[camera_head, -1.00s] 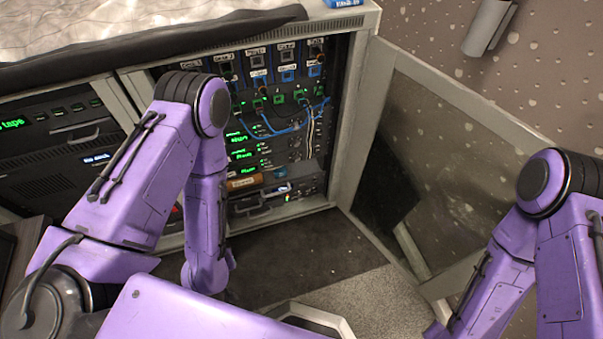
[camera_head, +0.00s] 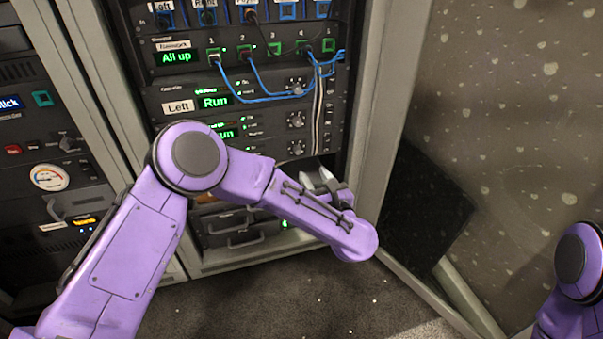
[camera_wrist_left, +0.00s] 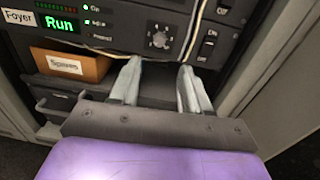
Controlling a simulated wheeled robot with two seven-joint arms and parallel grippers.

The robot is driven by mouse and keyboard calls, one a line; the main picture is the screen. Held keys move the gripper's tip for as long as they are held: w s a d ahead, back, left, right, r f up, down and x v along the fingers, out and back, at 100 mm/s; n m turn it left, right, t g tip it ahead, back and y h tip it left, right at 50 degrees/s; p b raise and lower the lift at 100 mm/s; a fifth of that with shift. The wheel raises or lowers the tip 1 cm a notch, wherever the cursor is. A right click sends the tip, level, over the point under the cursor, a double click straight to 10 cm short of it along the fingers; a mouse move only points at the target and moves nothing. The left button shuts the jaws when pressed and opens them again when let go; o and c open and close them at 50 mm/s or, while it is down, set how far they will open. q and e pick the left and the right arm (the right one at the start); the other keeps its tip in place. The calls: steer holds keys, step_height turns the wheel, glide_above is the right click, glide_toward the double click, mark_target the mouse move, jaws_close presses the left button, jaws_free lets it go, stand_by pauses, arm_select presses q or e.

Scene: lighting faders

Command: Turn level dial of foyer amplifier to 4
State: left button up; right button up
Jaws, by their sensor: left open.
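The foyer amplifier shows in the left wrist view with a white "Foyer" label (camera_wrist_left: 18,17) and a green "Run" display (camera_wrist_left: 60,22). Its level dial (camera_wrist_left: 160,38) is a dark round knob with pale marks around it; I cannot read its setting. In the head view, the lowest dial (camera_head: 296,148) of the amplifier column appears to be this one. My left gripper (camera_wrist_left: 158,66) is open and empty, its two pale fingers pointing at the rack just below the dial, apart from it. It also shows in the head view (camera_head: 319,180). My right gripper is outside the view.
A brown "Spares" box (camera_wrist_left: 68,65) sits in the bay below the amplifier. A pale cable (camera_wrist_left: 196,28) hangs just right of the dial, with rocker switches (camera_wrist_left: 208,45) beyond it. Blue cables (camera_head: 262,95) hang higher up. The open cabinet door (camera_head: 430,190) stands at the right.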

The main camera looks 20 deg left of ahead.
mark_target(299, 152)
arm_select(q)
steer(key=b+x, duration=0.3)
steer(key=x, duration=0.5)
steer(key=shift+w+a+f, duration=0.15)
steer(key=shift+w+a, duration=0.05)
steer(key=shift+a, duration=0.05)
steer(key=shift+w+a+r, duration=0.2)
steer(key=shift+w+a, duration=0.1)
steer(key=shift+w, duration=0.15)
jaws_close()
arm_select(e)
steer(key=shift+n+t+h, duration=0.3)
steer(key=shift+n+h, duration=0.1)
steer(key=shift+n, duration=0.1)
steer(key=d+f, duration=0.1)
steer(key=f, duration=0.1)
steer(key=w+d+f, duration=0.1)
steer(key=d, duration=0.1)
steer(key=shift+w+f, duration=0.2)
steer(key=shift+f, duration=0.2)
